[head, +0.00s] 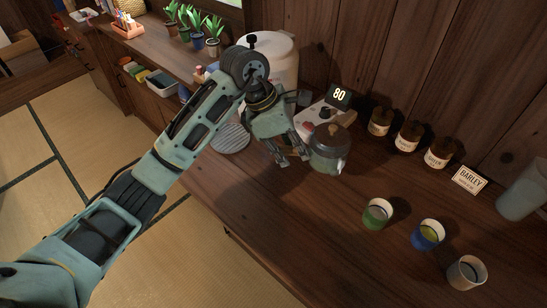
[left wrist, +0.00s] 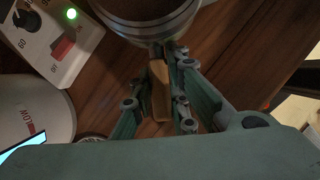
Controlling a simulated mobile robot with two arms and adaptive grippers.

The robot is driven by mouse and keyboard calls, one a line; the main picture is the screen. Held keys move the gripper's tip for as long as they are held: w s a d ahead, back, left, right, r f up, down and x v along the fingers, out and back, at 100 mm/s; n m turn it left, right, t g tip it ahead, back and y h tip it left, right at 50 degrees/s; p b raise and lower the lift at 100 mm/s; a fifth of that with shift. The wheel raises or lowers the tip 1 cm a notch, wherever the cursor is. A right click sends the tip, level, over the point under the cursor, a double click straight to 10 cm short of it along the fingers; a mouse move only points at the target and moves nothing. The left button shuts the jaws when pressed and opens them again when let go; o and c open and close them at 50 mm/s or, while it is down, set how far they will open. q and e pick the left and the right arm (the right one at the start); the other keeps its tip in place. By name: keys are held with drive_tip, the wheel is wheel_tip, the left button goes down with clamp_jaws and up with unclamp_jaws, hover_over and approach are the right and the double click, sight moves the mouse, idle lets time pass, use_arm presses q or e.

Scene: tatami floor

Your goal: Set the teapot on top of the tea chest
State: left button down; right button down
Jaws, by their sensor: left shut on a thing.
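The teapot (head: 327,153) has a dark lid, a brown knob and a greenish, see-through body. It looks upright over the dark wooden counter (head: 300,215); I cannot tell whether its base touches the wood. My left gripper (head: 291,160) is at its left side. In the left wrist view my left gripper (left wrist: 160,88) is shut on the teapot's wooden handle (left wrist: 160,92), and the teapot's round metal edge (left wrist: 155,28) shows at the top. I cannot pick out the tea chest for certain. My right gripper is not in view.
A white heater unit (head: 313,118) with a display reading 80 stands behind the teapot. A white round appliance (head: 272,50) and round grille (head: 231,138) are left. Brown jars (head: 408,136), a BARLEY sign (head: 468,180) and cups (head: 428,235) are right. Plants (head: 195,28) stand further back.

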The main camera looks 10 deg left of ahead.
use_arm(q)
drive_tip(key=w+a+f, duration=0.1)
drive_tip(key=a, duration=0.1)
drive_tip(key=w+a+f, duration=0.1)
drive_tip(key=a, duration=0.1)
drive_tip(key=a+f+p, duration=0.1)
drive_tip(key=a, duration=0.1)
drive_tip(key=shift+w+f, duration=0.35)
drive_tip(key=shift+w, duration=0.05)
wheel_tip(320, 180, down, 4)
drive_tip(key=shift+f+p, duration=0.1)
drive_tip(key=shift+p, duration=0.4)
drive_tip(key=c, duration=2.2)
unclamp_jaws()
drive_tip(key=shift+f, duration=0.2)
drive_tip(key=o, duration=0.5)
drive_tip(key=shift+r, duration=0.1)
